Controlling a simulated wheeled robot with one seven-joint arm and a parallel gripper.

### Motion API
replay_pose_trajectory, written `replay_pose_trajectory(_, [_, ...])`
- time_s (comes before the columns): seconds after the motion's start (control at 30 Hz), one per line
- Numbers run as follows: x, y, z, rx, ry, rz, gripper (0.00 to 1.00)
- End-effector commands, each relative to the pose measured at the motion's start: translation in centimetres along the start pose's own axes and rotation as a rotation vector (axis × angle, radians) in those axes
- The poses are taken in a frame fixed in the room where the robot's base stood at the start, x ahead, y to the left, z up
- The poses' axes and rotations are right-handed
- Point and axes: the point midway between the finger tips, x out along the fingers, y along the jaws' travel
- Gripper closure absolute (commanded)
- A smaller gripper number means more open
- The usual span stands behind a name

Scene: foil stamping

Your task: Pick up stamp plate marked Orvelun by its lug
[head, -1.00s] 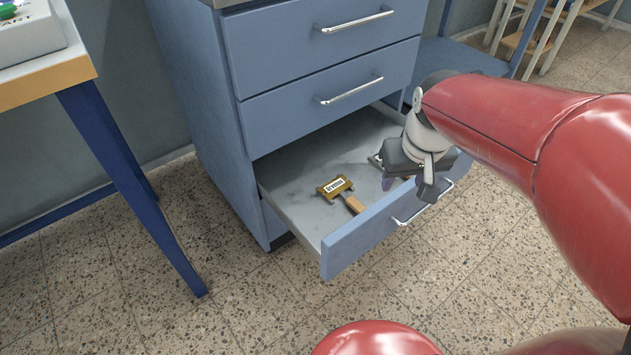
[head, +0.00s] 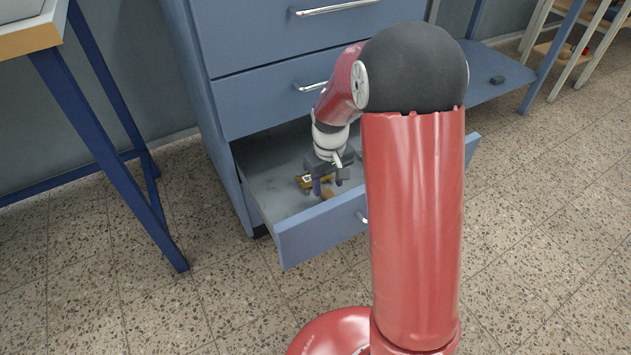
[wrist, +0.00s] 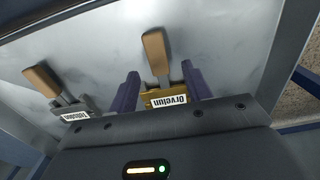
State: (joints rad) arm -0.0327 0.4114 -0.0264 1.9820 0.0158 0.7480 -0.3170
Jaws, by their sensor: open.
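The stamp plate marked Orvelun (wrist: 170,98) lies in the open bottom drawer. It is brass-coloured with a white label, and a tan wooden handle-like lug (wrist: 155,52) sticks out from it. In the head view the brass plate (head: 303,181) is partly hidden by my gripper. My gripper (wrist: 160,88) is open above the plate, its two purple fingers on either side of the plate's near part. It also shows in the head view (head: 327,188), low in the drawer. I cannot tell whether the fingers touch the plate.
A second, grey plate (wrist: 75,112) with a wooden lug and a label that seems to read Tellusos lies to the left in the wrist view. The drawer front (head: 320,235) and side walls surround the space. Closed drawers (head: 270,95) are above.

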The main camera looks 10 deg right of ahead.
Motion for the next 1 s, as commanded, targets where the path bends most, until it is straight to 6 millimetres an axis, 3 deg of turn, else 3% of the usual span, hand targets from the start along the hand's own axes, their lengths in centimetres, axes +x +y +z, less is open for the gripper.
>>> replay_pose_trajectory(0.2, [2.7, 0.1, 0.1, -0.001, -0.002, 0.000, 0.51])
replay_pose_trajectory(0.47, [2.9, 0.2, 0.1, 0.000, 0.000, 0.000, 0.51])
replay_pose_trajectory(0.83, [2.8, 0.2, 0.1, 0.000, 0.000, 0.000, 0.99])
replay_pose_trajectory(1.0, [2.8, 0.2, 0.0, 0.000, 0.002, 0.001, 1.00])
